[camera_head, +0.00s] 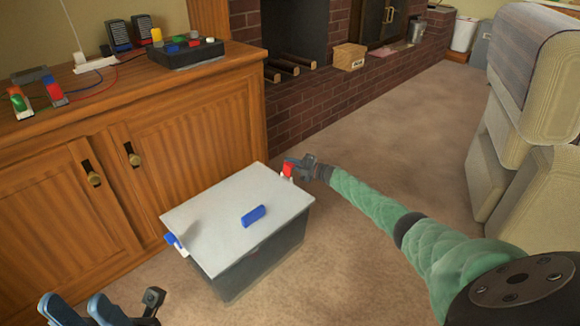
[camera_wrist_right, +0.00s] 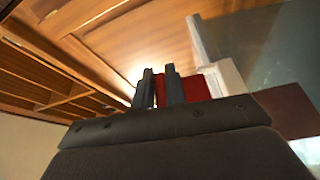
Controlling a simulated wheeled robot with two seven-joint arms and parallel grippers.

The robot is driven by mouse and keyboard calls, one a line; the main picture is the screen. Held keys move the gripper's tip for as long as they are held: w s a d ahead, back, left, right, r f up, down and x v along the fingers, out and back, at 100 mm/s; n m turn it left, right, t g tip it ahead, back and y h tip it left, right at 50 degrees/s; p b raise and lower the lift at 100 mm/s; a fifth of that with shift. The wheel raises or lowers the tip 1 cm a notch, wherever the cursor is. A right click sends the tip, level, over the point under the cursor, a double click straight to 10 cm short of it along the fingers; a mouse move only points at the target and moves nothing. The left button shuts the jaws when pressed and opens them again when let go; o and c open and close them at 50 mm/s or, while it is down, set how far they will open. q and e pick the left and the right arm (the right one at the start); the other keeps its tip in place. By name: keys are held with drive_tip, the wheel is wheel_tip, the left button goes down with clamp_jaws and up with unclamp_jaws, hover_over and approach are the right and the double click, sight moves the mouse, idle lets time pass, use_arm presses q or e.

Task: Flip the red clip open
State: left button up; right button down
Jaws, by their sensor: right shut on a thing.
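A dark box with a grey lid (camera_head: 225,200) stands on the carpet in the head view. The red clip (camera_head: 287,170) is on its far right side, at the lid's edge. My right gripper (camera_head: 298,166) is at this clip and shut on it. In the right wrist view the red clip (camera_wrist_right: 196,88) shows between and beside the two close fingers (camera_wrist_right: 160,88), with a white part next to it. The fingers partly hide it. My left gripper (camera_head: 82,310) is low at the left, its two bluish fingers apart and empty, partly cut off by the frame.
A blue clip (camera_head: 174,243) is on the box's left side, and a blue handle (camera_head: 253,216) lies on the lid. A wooden cabinet (camera_head: 190,130) stands close behind the box. A beige armchair (camera_head: 530,130) is at the right. Carpet in between is clear.

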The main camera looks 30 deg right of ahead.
drive_tip(key=shift+d+f, duration=0.1)
drive_tip(key=shift+d, duration=0.05)
drive_tip(key=c, duration=1.4)
unclamp_jaws()
drive_tip(key=shift+f, duration=0.1)
drive_tip(key=shift+c, duration=0.2)
drive_tip(key=p+v, duration=0.1)
drive_tip(key=v, duration=0.6)
drive_tip(key=shift+s+d+p, duration=0.2)
drive_tip(key=shift+s+p, duration=0.1)
drive_tip(key=shift+p, duration=0.1)
drive_tip(key=shift+d, duration=0.1)
